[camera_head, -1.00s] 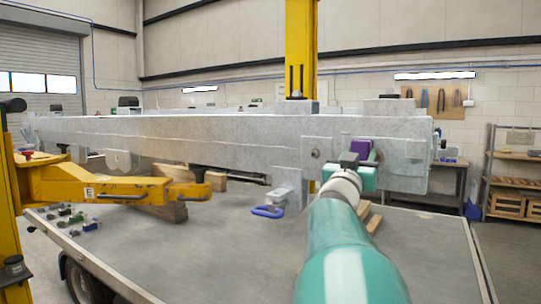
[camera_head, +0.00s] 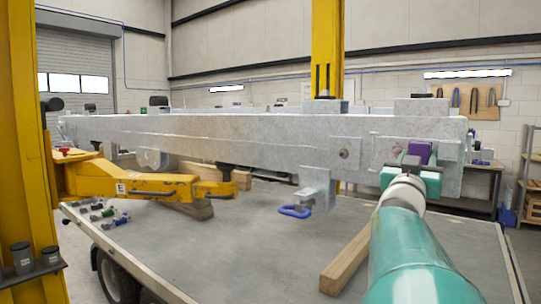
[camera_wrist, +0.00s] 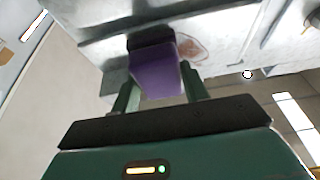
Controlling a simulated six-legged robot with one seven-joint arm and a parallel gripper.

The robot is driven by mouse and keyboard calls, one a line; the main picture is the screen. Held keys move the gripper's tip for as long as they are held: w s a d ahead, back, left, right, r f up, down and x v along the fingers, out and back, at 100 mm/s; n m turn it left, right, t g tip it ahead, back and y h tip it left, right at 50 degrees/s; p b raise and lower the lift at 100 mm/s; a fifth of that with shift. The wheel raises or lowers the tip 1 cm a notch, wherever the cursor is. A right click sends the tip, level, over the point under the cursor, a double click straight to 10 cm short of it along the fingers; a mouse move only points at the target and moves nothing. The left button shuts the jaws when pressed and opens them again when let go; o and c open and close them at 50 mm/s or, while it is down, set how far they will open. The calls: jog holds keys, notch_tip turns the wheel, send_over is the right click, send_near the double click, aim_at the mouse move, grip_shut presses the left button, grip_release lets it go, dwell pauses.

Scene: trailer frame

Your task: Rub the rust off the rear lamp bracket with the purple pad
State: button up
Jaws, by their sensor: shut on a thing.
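My gripper (camera_head: 412,168) is at the right end of the grey frame rail (camera_head: 250,135). It is shut on the purple pad (camera_head: 420,151), which also shows in the wrist view (camera_wrist: 155,75) between two green fingers. The pad has a dark block at its far end, close to a grey metal plate (camera_wrist: 100,55). A brownish rust patch (camera_wrist: 193,50) shows on the metal just right of the pad. I take this plate to be the lamp bracket; its outline is unclear. I cannot tell whether the pad touches it.
A yellow lift arm (camera_head: 150,187) reaches under the rail at left, from a yellow post (camera_head: 30,120). A blue shackle (camera_head: 295,211) hangs below the rail. A timber block (camera_head: 347,262) lies on the grey deck (camera_head: 240,250), beside my arm. Small parts lie at the deck's left.

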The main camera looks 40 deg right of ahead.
aim_at(388, 149)
jog(key=shift+w+a, duration=0.15)
jog(key=shift+w, duration=1.05)
jog(key=shift+w+a, duration=0.2)
jog(key=shift+w, duration=1)
jog(key=shift+w+a, duration=0.15)
jog(key=shift+w, duration=1.05)
jog(key=shift+s, duration=0.5)
jog(key=shift+s+d, duration=0.2)
jog(key=shift+s, duration=0.85)
jog(key=shift+s+d, duration=0.2)
jog(key=shift+s, duration=0.85)
jog(key=shift+s+d, duration=0.2)
jog(key=shift+s, duration=0.85)
jog(key=shift+w+a, duration=0.2)
jog(key=shift+w, duration=1)
jog(key=shift+w+a, duration=0.2)
jog(key=shift+w, duration=1)
jog(key=shift+w+a, duration=0.2)
jog(key=shift+w, duration=1)
jog(key=shift+a, duration=0.1)
jog(key=shift+s+a, duration=0.15)
jog(key=shift+a, duration=0.8)
jog(key=shift+s+a, duration=0.2)
jog(key=shift+a, duration=0.75)
jog(key=shift+s+a, duration=0.15)
jog(key=shift+a, duration=0.8)
